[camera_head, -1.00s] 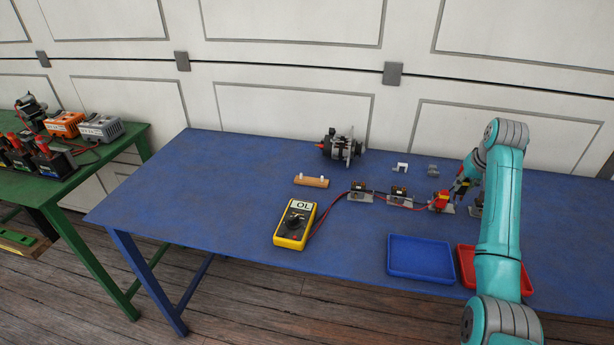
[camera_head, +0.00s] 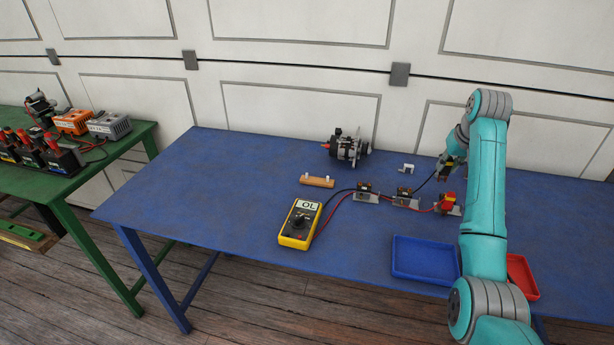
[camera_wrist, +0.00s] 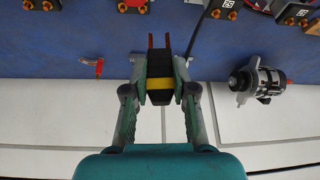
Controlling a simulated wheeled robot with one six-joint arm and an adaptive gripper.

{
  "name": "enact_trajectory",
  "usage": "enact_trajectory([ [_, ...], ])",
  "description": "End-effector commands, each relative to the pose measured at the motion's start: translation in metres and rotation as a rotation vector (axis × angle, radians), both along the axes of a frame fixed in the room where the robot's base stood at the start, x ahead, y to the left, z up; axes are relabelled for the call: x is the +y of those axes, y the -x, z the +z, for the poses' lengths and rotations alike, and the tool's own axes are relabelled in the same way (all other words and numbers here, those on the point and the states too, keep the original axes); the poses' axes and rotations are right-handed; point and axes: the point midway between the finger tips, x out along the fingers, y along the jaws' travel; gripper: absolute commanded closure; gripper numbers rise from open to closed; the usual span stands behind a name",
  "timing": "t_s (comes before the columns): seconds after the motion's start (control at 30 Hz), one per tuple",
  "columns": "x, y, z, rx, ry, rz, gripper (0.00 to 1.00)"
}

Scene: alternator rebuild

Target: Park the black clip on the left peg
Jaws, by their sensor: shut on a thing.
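The black clip (camera_wrist: 160,88), with a yellow band and reddish jaw prongs, is held between the fingers of my gripper (camera_wrist: 160,82) in the wrist view. In the head view my gripper (camera_head: 452,165) is raised over the right back of the blue table, and a black lead runs from it towards the meter. The wooden peg bar (camera_head: 317,182) lies well to the left on the table, with a white left peg (camera_head: 306,176) and a white right peg (camera_head: 328,179). Both pegs look bare. The clip is apart from the bar.
The yellow meter (camera_head: 299,224) reads OL. Small terminal blocks (camera_head: 366,193) and a red clip (camera_head: 447,202) stand along the leads. An alternator (camera_head: 346,149) and a white bracket (camera_head: 406,168) are behind. A blue tray (camera_head: 425,258) and red tray (camera_head: 522,276) are in front.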

Motion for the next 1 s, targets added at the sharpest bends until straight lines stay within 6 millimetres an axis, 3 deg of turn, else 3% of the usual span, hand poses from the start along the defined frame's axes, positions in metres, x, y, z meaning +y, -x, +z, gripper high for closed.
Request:
enact_trajectory([
  [1.0,0.207,-0.072,0.001,-0.001,-0.003,0.222,1.00],
])
